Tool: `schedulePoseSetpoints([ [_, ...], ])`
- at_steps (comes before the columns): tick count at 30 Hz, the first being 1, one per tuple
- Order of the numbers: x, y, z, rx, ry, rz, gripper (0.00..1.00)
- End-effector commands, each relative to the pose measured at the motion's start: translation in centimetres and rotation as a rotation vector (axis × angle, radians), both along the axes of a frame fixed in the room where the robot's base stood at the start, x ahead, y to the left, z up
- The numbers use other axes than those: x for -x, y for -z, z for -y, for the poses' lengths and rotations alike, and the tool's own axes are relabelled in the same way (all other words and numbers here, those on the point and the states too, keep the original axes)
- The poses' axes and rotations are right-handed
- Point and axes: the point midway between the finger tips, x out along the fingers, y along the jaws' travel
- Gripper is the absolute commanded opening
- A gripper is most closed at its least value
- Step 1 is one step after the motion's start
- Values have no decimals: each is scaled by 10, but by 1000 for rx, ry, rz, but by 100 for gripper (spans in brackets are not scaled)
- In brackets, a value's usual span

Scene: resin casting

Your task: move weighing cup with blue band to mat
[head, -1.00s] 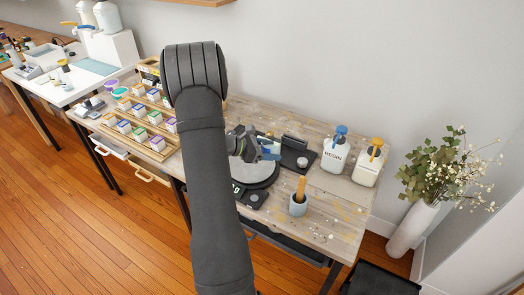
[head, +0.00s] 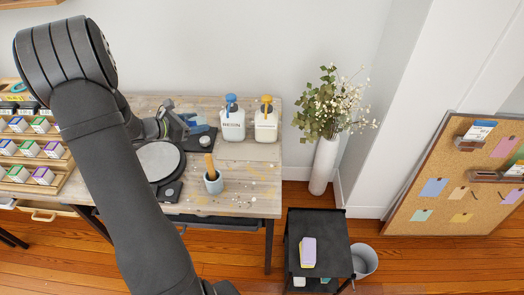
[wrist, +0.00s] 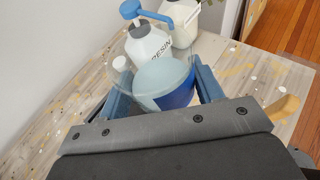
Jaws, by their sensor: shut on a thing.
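The weighing cup (wrist: 160,76), clear with a blue band (wrist: 176,97), is between the two blue fingers of my gripper (wrist: 165,88) in the wrist view. My gripper is shut on it. In the head view my gripper (head: 197,124) is over the back of the bench, behind and right of the scale's round plate (head: 160,158). The cup is hard to make out there. I cannot pick out the mat for certain in the current views.
The resin bottle (head: 232,123) and an orange-topped bottle (head: 266,125) stand behind and right. A black holder (head: 199,139) is below the gripper. A rack of small boxes (head: 35,160) is left.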

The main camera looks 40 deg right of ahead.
Motion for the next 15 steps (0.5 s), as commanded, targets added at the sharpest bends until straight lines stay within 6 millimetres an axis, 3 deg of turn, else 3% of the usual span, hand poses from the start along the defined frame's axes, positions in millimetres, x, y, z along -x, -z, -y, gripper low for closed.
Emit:
schedulePoseSetpoints([
  [1, 8, -9, 20, 1, 19, 5, 36],
  [9, 57, -56, 114, 2, 107, 5, 36],
  [15, 98, -86, 168, 2, 172, 5, 36],
])
